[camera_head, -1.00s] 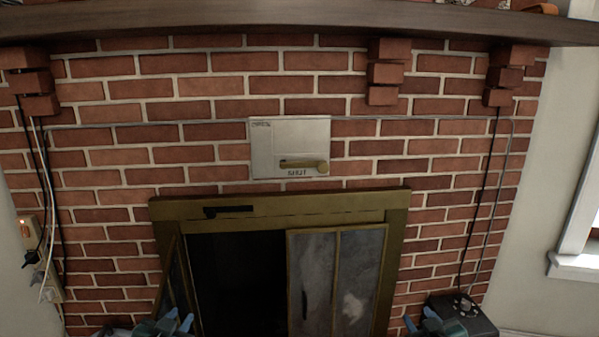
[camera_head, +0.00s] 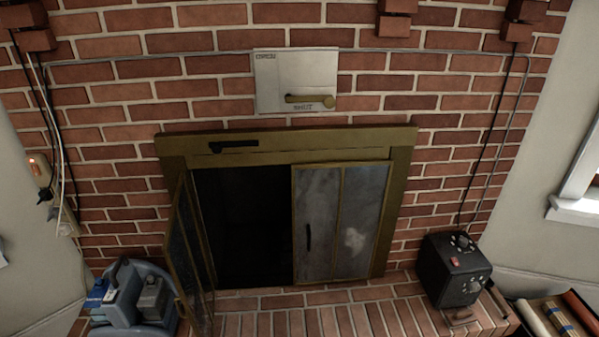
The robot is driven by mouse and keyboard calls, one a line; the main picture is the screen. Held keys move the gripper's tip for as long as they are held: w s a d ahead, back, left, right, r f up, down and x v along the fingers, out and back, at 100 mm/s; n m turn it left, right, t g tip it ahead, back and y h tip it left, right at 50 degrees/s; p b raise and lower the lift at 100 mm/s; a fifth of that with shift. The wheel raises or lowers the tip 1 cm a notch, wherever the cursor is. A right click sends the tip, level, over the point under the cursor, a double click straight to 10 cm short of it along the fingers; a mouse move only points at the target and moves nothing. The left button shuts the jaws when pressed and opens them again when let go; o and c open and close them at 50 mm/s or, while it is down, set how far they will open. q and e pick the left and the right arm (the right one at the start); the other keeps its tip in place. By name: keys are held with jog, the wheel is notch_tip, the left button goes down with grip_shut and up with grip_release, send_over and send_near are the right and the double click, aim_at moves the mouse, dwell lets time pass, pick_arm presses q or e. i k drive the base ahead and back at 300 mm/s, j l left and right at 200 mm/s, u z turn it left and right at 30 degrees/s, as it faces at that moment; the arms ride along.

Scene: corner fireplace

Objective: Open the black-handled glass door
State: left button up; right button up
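The fireplace has a brass-coloured frame (camera_head: 290,143) with two glass doors. The right glass door (camera_head: 355,222) is shut, flat in the frame, with two cloudy grey panes. A slim black handle (camera_head: 308,237) stands upright near its left edge. The left glass door (camera_head: 190,255) is swung outward, showing the dark firebox (camera_head: 243,225). Neither of my grippers is in view now.
A brick hearth (camera_head: 300,318) runs along the front. A blue and grey machine (camera_head: 130,300) stands at the left. A black box-shaped device (camera_head: 453,270) stands on the hearth at the right. A tray of rolled items (camera_head: 560,320) is at lower right.

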aim_at(317, 201)
jog(key=i+l+z, duration=0.1)
jog(key=i, duration=0.5)
jog(key=i+l, duration=0.2)
jog(key=i, duration=0.4)
jog(key=l+z, duration=0.05)
